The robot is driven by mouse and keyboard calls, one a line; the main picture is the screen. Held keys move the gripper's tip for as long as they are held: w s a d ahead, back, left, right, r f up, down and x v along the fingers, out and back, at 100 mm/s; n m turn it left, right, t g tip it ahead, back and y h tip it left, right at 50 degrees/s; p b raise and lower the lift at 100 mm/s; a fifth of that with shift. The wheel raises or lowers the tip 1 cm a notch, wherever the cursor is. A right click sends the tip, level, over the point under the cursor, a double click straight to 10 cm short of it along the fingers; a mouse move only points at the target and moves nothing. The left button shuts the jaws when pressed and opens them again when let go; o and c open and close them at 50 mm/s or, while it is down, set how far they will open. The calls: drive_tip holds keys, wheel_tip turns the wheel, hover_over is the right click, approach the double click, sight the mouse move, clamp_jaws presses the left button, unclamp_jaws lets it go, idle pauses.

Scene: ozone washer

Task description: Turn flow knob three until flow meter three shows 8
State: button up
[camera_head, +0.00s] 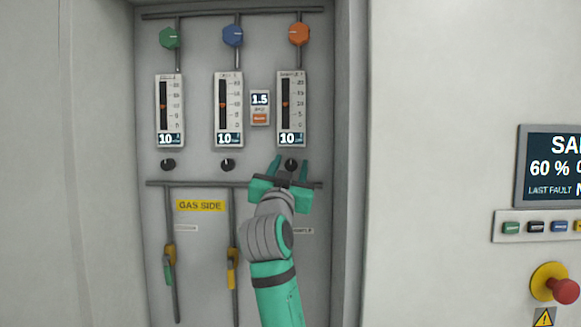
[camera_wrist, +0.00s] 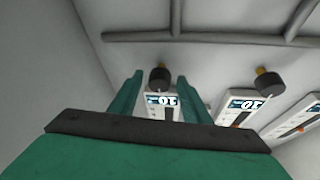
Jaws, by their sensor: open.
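Flow knob three (camera_head: 291,165) is a small black knob under the rightmost flow meter, flow meter three (camera_head: 291,110), whose display reads 10. My gripper (camera_head: 290,168) is open, with its two green fingers on either side of this knob in the head view. In the wrist view, my gripper (camera_wrist: 154,85) has the black knob (camera_wrist: 159,79) between and just beyond its fingertips. The meter's 10 display (camera_wrist: 166,101) shows upside down there. I cannot tell whether the fingers touch the knob.
Two more meters (camera_head: 170,110) (camera_head: 228,110), both reading 10, have black knobs (camera_head: 168,165) (camera_head: 227,165) below. A small 1.5 display (camera_head: 260,100) sits between meters. Pipes (camera_head: 170,183) cross below the knobs. The recess wall (camera_head: 349,150) stands close on the right.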

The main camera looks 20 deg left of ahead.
drive_tip(key=shift+w, duration=0.15)
drive_tip(key=c, duration=1)
drive_tip(key=shift+w+d+r+n+y, duration=0.1)
drive_tip(key=shift+n+y, duration=0.45)
drive_tip(key=shift+n, duration=0.55)
drive_tip(key=shift+d+n+y, duration=0.1)
drive_tip(key=shift+n+y, duration=0.45)
drive_tip(key=shift+n, duration=0.55)
drive_tip(key=shift+a+n+g+y, duration=0.15)
drive_tip(key=shift+n+g+y, duration=0.35)
drive_tip(key=shift+n+y, duration=0.9)
drive_tip(key=shift+n+h, duration=0.4)
drive_tip(key=o, duration=1)
